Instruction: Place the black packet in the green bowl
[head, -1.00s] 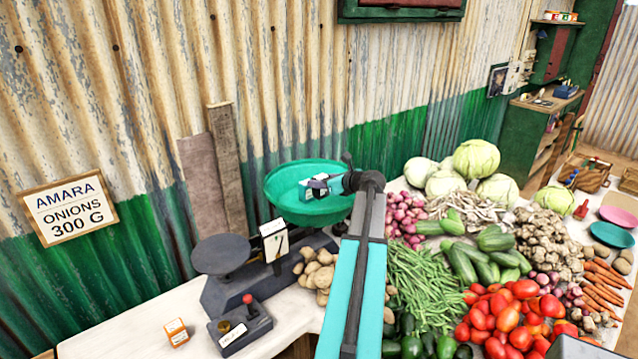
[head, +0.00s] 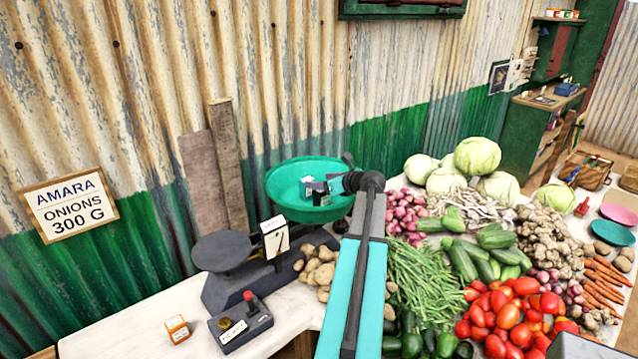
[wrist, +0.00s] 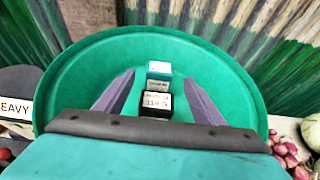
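The green bowl (head: 283,190) is the pan on the weighing scale; it fills much of the wrist view (wrist: 85,75). The black packet (wrist: 156,105), with a white label, sits inside the bowl, upright; it also shows in the head view (head: 321,198). A teal-topped packet with a pale label (wrist: 159,70) stands in the bowl just beyond it. My gripper (wrist: 159,79) is open above the bowl, one finger on each side of the packets, with visible gaps to the black packet. My wrist hides the bowl's near part.
The scale's dark plate (head: 221,252) is left of the bowl. Potatoes (head: 317,268), beans and other vegetables crowd the right. A corrugated wall stands close behind the bowl.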

